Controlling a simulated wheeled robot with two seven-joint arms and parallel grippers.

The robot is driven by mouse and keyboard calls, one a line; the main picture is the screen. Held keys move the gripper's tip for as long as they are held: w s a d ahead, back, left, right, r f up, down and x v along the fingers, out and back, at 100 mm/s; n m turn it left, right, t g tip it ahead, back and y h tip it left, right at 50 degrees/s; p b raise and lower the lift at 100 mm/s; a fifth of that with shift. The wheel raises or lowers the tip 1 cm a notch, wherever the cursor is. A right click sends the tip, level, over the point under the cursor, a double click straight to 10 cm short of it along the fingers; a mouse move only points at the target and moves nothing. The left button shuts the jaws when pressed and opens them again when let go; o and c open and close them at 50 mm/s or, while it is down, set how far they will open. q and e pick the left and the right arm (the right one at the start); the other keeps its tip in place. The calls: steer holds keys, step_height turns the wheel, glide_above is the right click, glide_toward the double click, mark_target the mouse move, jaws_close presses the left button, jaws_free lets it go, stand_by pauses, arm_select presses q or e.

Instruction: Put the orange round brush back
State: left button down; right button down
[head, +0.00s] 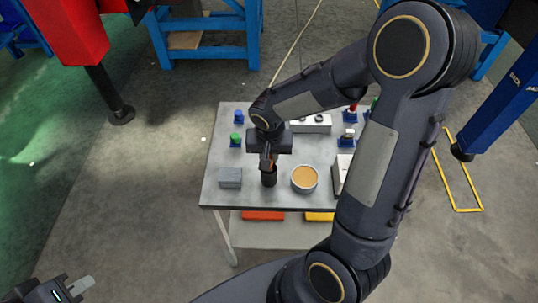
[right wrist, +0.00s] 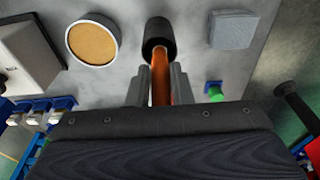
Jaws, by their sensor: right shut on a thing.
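The orange round brush (right wrist: 160,80) is between the fingers of my right gripper (right wrist: 159,92), which is shut on it over the table. In the head view the right gripper (head: 267,160) points down and mostly covers the brush. The brush's far end meets a black round cup (right wrist: 159,36), also visible in the head view (head: 269,178). I cannot tell how deep the brush end sits in the cup. My left gripper (head: 72,290) is at the bottom left corner, away from the table, only partly in view; its opening is unclear.
On the grey table (head: 215,190), a grey block (head: 230,178) stands left of the cup and a round tan-topped container (head: 304,179) right of it. Small blue-based items (head: 236,140) stand farther back. My right arm hides part of the table's right side.

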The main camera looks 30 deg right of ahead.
steer(key=c, duration=1.3)
jaws_free()
steer(key=shift+f, duration=0.15)
step_height(320, 180, up, 11)
steer(key=s, duration=0.2)
steer(key=s+a+r+n+t+y, duration=0.1)
steer(key=s+a+n+t+y, duration=0.1)
steer(key=s, duration=0.5)
steer(key=s+a+r+n+t+y, duration=0.1)
steer(key=s+r+n+t+y, duration=0.1)
steer(key=s, duration=0.5)
steer(key=shift+s+a+n+y, duration=0.15)
steer(key=shift+a+n+y, duration=0.15)
steer(key=shift+a, duration=0.1)
